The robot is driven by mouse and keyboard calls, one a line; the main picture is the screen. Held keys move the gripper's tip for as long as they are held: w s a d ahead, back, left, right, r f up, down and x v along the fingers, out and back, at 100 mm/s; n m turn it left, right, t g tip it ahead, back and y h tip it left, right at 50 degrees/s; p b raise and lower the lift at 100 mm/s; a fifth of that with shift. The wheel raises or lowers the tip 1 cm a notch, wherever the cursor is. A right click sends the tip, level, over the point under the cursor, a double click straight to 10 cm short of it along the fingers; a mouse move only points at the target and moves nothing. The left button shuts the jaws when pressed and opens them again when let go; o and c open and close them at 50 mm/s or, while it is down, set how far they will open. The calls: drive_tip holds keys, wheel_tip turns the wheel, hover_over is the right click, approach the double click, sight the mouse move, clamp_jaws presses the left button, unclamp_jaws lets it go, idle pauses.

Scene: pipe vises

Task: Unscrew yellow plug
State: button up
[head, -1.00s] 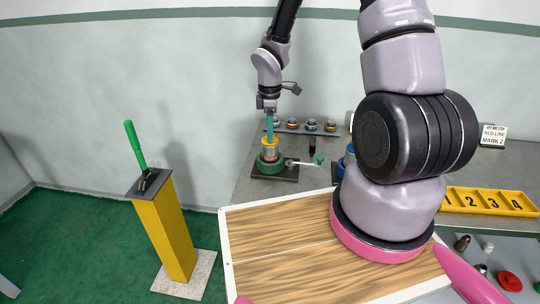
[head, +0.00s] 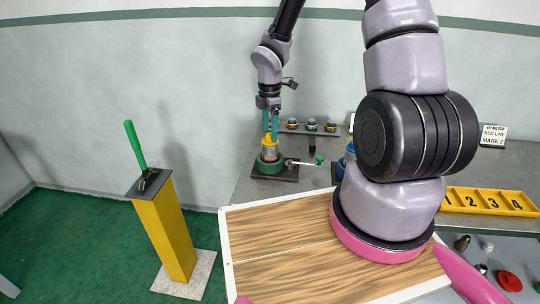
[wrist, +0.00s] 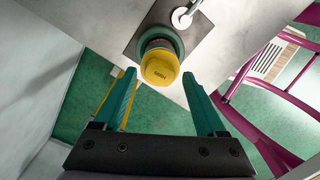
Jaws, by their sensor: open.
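The yellow plug (head: 269,140) sits upright on top of a pipe held in a green round vise (head: 264,162) on a dark plate at the back of the bench. My gripper (head: 270,130) points down above the plug, with two teal fingers spread apart. In the wrist view, the fingertips (wrist: 160,75) frame the plug on the left and right, with gaps on both sides. Nothing is held. The exact height between fingertips and plug is hard to tell.
A rack (head: 325,127) with several ring-shaped parts stands behind. A blue part (head: 348,158) is partly hidden by my arm. A yellow numbered tray (head: 488,201) lies at right.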

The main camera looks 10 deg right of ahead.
drive_tip(key=shift+r, duration=0.9)
